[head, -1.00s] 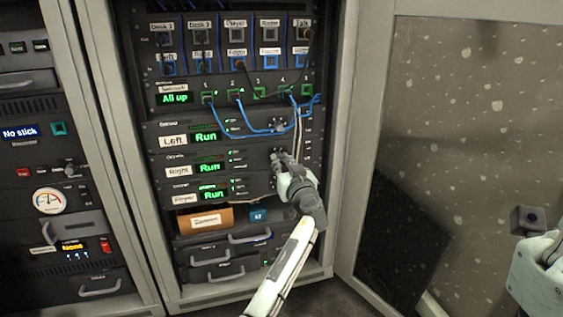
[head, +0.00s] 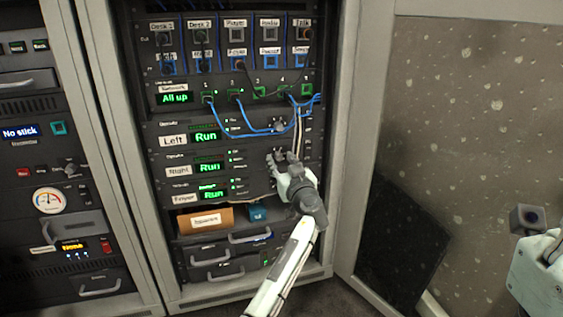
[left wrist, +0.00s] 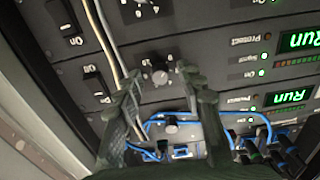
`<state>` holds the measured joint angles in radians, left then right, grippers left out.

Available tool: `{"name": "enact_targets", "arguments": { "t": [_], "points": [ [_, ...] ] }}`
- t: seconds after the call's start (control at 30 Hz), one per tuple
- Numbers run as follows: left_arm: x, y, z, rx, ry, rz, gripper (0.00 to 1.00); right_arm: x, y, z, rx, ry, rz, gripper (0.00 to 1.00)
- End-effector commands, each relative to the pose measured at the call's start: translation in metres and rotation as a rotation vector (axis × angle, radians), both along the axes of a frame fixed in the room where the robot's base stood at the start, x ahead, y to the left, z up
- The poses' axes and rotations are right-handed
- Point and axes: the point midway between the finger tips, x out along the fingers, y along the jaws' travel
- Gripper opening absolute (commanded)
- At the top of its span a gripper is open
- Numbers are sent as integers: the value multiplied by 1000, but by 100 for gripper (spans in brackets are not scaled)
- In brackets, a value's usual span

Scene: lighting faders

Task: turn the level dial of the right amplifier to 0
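The right amplifier (head: 179,171) is the middle of three stacked units in the rack, with a green "Run" display. Its level dial (left wrist: 160,74) is a small grey round knob with scale marks, seen upside down in the left wrist view; I cannot read its setting. In the head view my gripper hides it. My left gripper (head: 286,158) is at the right part of this amplifier. In the left wrist view my left gripper (left wrist: 167,88) is open, one finger each side of the dial, with gaps visible. My right gripper's fingers are out of view.
Blue cables (head: 247,134) loop across the left amplifier (head: 173,141) above. Pale cables (left wrist: 106,35) run close beside the dial, past rocker switches (left wrist: 96,85). The foyer amplifier (head: 186,199) is below. An open rack door (head: 470,120) stands at right.

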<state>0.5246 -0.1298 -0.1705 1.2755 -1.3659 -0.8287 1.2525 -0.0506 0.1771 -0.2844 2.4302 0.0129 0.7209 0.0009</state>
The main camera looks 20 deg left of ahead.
Motion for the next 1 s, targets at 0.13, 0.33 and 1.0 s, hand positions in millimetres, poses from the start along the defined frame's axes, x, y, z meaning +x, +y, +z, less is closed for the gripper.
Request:
{"name": "enact_targets", "arguments": {
  "t": [0.13, 0.33, 1.0],
  "points": [
    [0, 0, 3, 0, -1, 0, 38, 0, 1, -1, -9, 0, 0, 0],
    [0, 0, 30, -3, -7, 0, 38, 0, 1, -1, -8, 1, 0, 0],
    [0, 0, 101, 0, 0, 0, 38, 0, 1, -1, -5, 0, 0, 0]
  ]
}}
